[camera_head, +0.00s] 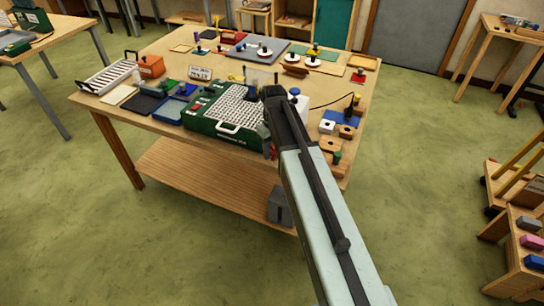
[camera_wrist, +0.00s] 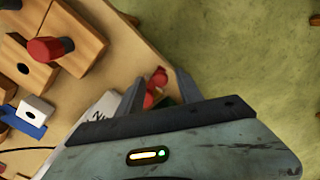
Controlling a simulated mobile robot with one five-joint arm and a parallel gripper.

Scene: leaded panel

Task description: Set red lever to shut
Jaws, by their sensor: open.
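In the wrist view a small red part (camera_wrist: 155,86), which looks like the red lever, shows between the two fingers of my gripper (camera_wrist: 158,92). The fingers stand apart, one on each side of it. I cannot tell whether either finger touches it, and its lower part is hidden by the gripper body. In the head view my gripper (camera_head: 270,125) is at the right end of the green panel box (camera_head: 229,131), near the table's front edge. A bit of red (camera_head: 273,152) shows just below it. The lever's setting cannot be read.
Wooden blocks (camera_head: 329,145) with pegs lie to the right of my arm, and one with a red-topped peg (camera_wrist: 50,48) shows in the wrist view. A blue bottle-like knob (camera_head: 294,92) stands behind. The table (camera_head: 150,62) is crowded; green floor lies beyond its front edge.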

